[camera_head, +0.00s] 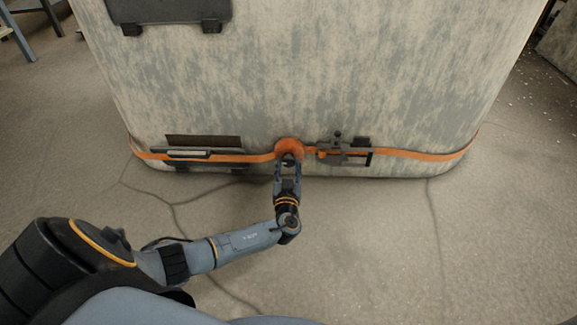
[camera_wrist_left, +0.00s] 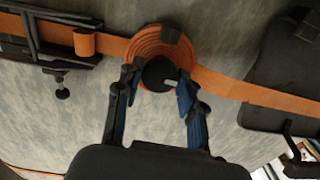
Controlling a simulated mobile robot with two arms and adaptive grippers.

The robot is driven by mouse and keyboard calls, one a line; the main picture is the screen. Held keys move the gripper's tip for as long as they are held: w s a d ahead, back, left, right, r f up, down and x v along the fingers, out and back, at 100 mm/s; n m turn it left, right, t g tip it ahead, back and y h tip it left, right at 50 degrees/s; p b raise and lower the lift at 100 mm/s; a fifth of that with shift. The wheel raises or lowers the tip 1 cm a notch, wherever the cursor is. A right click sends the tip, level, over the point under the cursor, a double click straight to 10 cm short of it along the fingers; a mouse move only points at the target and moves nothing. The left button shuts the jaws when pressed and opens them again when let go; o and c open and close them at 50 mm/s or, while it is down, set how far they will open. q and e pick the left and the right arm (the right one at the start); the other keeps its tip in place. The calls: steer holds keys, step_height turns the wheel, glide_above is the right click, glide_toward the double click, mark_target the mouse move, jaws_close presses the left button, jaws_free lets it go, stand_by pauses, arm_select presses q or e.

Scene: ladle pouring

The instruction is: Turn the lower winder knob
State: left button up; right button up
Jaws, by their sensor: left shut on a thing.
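The lower winder is an orange strap coil (camera_head: 290,146) at the middle of the orange strap (camera_head: 425,155), low on the big worn grey block. In the left wrist view the coil (camera_wrist_left: 163,45) shows as wound strap with a dark knob (camera_wrist_left: 160,73) at its lower centre. My left gripper (camera_head: 289,160) reaches the winder from below. In the left wrist view its two fingers (camera_wrist_left: 157,88) stand on either side of the dark knob and are shut on it. In the head view the knob is mostly hidden behind the gripper. My right gripper is in neither view.
A dark ratchet buckle (camera_head: 345,151) sits on the strap right of the winder, and a dark plate (camera_head: 203,142) is at its left. The block (camera_head: 300,70) blocks the way ahead. The cracked concrete floor (camera_head: 370,230) in front is clear.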

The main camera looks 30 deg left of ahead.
arm_select(q)
steer(key=m+b, duration=0.1)
steer(key=m, duration=0.2)
steer(key=shift+f+m, duration=0.1)
steer(key=shift+m, duration=0.2)
steer(key=m, duration=0.3)
steer(key=shift+m, duration=0.4)
steer(key=m, duration=0.8)
steer(key=m+p, duration=0.1)
steer(key=m, duration=0.3)
steer(key=shift+r+m+p, duration=0.2)
steer(key=shift+m+p, duration=0.1)
steer(key=shift+p, duration=0.1)
steer(key=m+p, duration=0.1)
steer(key=m, duration=0.3)
steer(key=shift+m+p, duration=0.3)
steer(key=m+p, duration=0.2)
steer(key=m, duration=0.3)
steer(key=shift+f+m+p, duration=0.1)
steer(key=shift+m+p, duration=0.55)
steer(key=shift+m, duration=1.35)
